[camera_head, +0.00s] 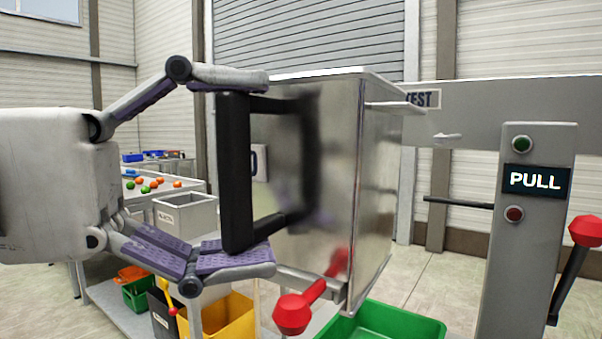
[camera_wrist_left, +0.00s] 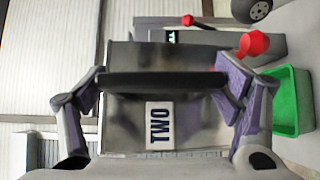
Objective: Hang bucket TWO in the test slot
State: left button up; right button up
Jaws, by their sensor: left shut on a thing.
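The shiny metal bucket TWO (camera_head: 340,190) is held upright in front of the grey beam (camera_head: 500,105) that carries the TEST sign (camera_head: 423,99). My left gripper (camera_head: 246,172) is shut on its black handle (camera_head: 234,170), with one finger above and one below. In the left wrist view the gripper (camera_wrist_left: 165,88) spans the handle (camera_wrist_left: 165,80), and the TWO label (camera_wrist_left: 159,126) shows on the bucket's face. A thin rod (camera_head: 395,107) sticks out at the bucket's top rim, over the beam's left end. The bucket covers part of the sign; I cannot tell whether it is seated in the slot.
A grey post (camera_head: 525,250) with a PULL display (camera_head: 534,180) and red-knobbed lever (camera_head: 584,232) stands at right. Another red knob (camera_head: 292,313) is just below the bucket. A green bin (camera_head: 385,322) lies below. A table with bins (camera_head: 186,214) and coloured balls is behind left.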

aim_at(275, 166)
pick_arm(q)
jog(key=shift+s+r, duration=0.1)
jog(key=shift+s, duration=0.1)
jog(key=shift+w+d, duration=0.15)
jog(key=shift+w, duration=0.1)
jog(key=w, duration=0.1)
jog(key=w+d+b, duration=0.2)
jog(key=w, duration=0.1)
jog(key=shift+d, duration=0.25)
jog(key=shift+w+d+b, duration=0.3)
jog(key=shift+w+d, duration=0.1)
jog(key=shift+d, duration=0.1)
jog(key=shift+r, duration=0.1)
pick_arm(e)
jog(key=shift+g, duration=0.6)
jog(key=s+f, duration=0.3)
